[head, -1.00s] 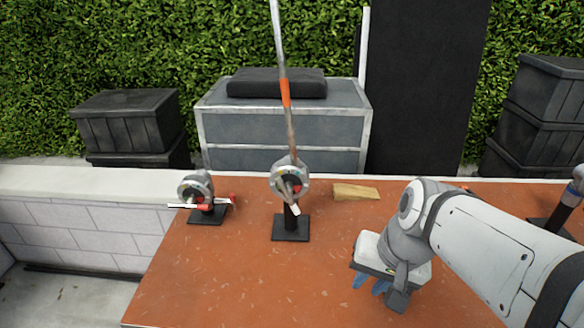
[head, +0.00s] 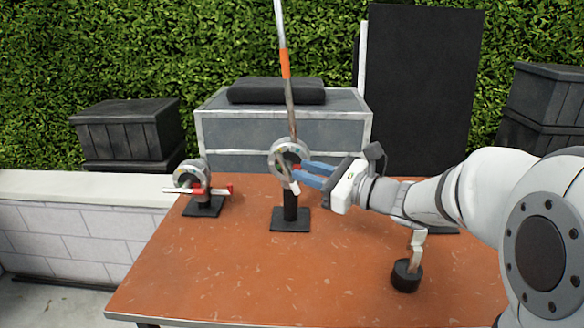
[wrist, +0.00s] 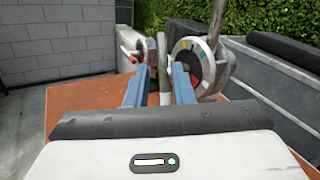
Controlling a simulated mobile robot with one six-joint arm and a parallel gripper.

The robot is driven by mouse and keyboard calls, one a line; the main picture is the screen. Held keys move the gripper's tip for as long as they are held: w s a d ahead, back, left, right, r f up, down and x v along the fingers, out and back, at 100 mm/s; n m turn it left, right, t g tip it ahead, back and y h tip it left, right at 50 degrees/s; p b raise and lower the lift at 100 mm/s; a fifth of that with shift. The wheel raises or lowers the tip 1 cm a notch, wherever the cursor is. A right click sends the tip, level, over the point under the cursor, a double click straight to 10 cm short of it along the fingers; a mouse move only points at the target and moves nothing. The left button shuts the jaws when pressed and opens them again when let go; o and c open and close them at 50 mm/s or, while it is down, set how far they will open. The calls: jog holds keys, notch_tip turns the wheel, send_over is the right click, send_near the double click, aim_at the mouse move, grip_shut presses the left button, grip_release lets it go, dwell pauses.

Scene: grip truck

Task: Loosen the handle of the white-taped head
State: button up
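The middle head (head: 287,153) is a grey disc with coloured marks on a black stand, clamping a tall pole with an orange band (head: 285,65). Its slanted grey handle (head: 283,172) has a white end (head: 295,188). My gripper (head: 300,173) reaches in from the right with its blue fingers at this handle. In the wrist view the fingers of my gripper (wrist: 158,82) are apart, with the handle (wrist: 164,70) between them and the coloured disc (wrist: 188,62) beyond the right finger. I cannot tell whether either finger touches the handle.
A second head (head: 188,174) with a white-and-red handle stands on the table's left. A grey case (head: 240,138) and black crates (head: 130,130) stand behind. My arm covers the table's right side.

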aim_at(286, 164)
jog(key=x, duration=0.7)
jog(key=shift+w+d, duration=0.1)
jog(key=shift+w, duration=0.05)
jog(key=shift+c, duration=0.2)
